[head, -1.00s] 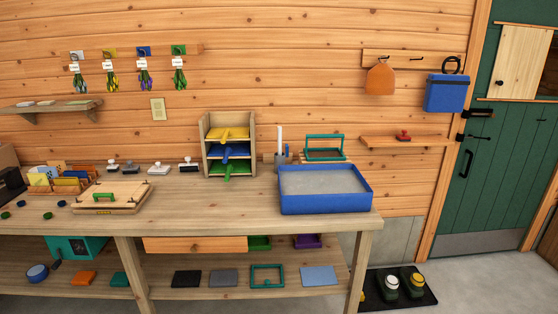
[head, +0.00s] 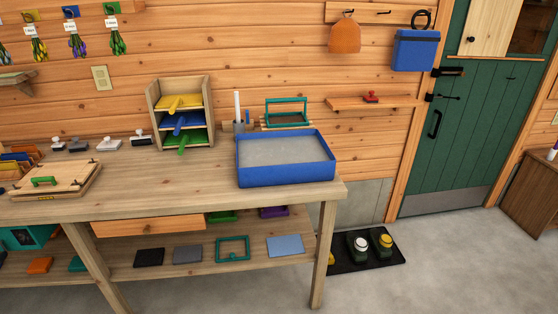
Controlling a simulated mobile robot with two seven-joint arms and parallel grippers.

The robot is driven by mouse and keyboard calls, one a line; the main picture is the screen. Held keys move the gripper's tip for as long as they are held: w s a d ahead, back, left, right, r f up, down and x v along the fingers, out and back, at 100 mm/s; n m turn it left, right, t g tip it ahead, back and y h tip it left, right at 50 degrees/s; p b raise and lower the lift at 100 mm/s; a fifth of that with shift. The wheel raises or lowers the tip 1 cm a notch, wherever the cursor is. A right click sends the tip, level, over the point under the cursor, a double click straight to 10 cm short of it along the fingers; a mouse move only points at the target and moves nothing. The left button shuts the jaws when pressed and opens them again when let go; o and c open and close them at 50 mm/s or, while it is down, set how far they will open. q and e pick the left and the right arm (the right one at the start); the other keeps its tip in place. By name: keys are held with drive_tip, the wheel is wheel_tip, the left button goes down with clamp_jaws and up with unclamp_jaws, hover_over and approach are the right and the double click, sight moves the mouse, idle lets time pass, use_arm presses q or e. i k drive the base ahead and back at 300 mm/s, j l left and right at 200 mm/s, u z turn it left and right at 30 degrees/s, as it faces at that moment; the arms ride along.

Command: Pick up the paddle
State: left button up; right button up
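No single object is clearly marked as the paddle. A wooden rack (head: 153,104) on the bench holds three flat pieces with handles sticking out: yellow (head: 180,102), blue (head: 185,121) and green (head: 183,140), one per level. A tall white flat-looking piece (head: 237,105) stands upright in a grey holder (head: 240,127) beside the rack, with a small blue piece next to it. I cannot tell which of these is the paddle. Neither of my grippers is in view.
A blue tub (head: 285,175) with grey contents stands at the right of the bench (head: 150,190). A teal frame (head: 287,112) stands behind it. A wooden press (head: 55,181) is at the left. The floor (head: 430,270) at the right is clear beyond a black mat (head: 375,258).

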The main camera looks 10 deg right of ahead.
sight(236, 95)
drive_tip(key=i, duration=0.4)
drive_tip(key=i+z, duration=0.35)
drive_tip(key=i+j+z, duration=0.2)
drive_tip(key=z, duration=0.15)
drive_tip(key=i, duration=0.1)
